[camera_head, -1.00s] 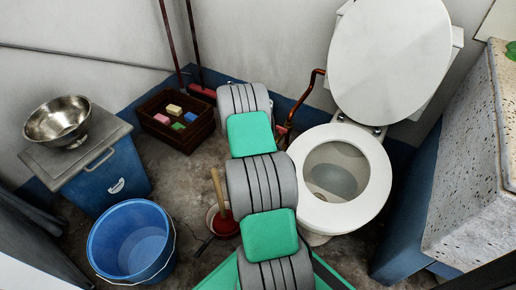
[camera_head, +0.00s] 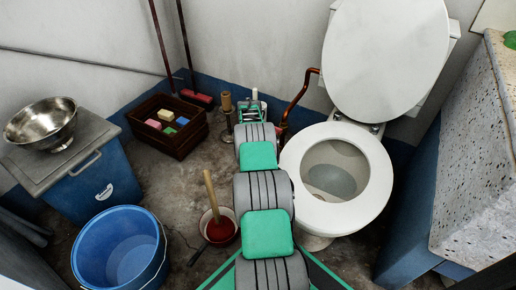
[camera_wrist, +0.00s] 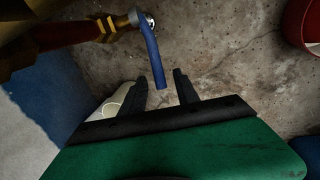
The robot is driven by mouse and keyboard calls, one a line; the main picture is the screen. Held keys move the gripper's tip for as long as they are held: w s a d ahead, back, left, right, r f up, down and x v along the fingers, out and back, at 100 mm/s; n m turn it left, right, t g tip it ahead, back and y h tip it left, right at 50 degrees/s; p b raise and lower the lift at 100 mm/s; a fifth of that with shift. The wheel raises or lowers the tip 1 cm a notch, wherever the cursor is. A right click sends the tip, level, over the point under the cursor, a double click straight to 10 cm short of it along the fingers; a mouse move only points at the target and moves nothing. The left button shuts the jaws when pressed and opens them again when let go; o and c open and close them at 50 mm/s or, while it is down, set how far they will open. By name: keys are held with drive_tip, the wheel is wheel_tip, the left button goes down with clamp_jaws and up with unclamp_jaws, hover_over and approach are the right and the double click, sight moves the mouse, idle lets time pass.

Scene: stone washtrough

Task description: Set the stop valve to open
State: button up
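The stop valve shows in the wrist view as a brass body (camera_wrist: 118,23) on a copper pipe, with a blue lever handle (camera_wrist: 150,52) pointing down the picture. My gripper (camera_wrist: 162,80) is open, its two black fingers apart. The lever's free end appears between the fingertips; I cannot tell whether it touches either one. In the head view the copper pipe (camera_head: 300,97) rises beside the toilet, behind my arm. The valve's handle is not discernible there, and my fingers are hidden.
The toilet (camera_head: 337,172) stands right of my arm. A plunger in its pot (camera_head: 220,230), a crate of soaps and sponges (camera_head: 182,146) and a blue bucket (camera_head: 121,245) are on the left. A stand with a brown roll (camera_head: 227,101) is by the wall.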

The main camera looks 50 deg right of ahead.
drive_tip(key=shift+c, duration=0.5)
clamp_jaws()
idle(0.8)
